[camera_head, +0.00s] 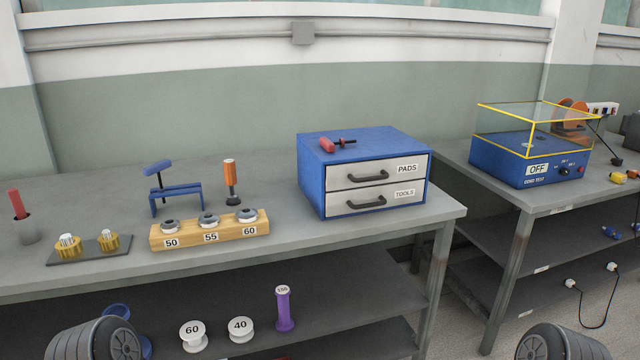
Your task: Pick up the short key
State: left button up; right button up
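No label marks a short key, so I cannot tell for sure which tool it is. A red-handled tool with a short dark shaft (328,145) lies flat on top of the blue drawer cabinet (312,180). A blue T-handled tool (157,170) stands upright at a blue stand (178,192) on the left bench. An orange-handled tool (230,173) stands upright behind the wooden block. A red handle (17,203) sticks up from a grey cup (28,232) at the far left. Neither of my grippers is in view.
A wooden block (225,234) marked 50, 55 and 60 holds metal rings. Brass parts sit on a dark plate (75,254). Both cabinet drawers, PADS and TOOLS, are shut. A blue tester (500,167) with a clear cover stands on the right bench.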

aim_at(329, 146)
jog(key=i+l, duration=0.3)
jog(key=l, duration=0.15)
jog(key=i+l, duration=0.3)
jog(key=l, duration=0.15)
jog(key=i+l, duration=0.6)
jog(key=l, duration=0.25)
jog(key=u, duration=0.05)
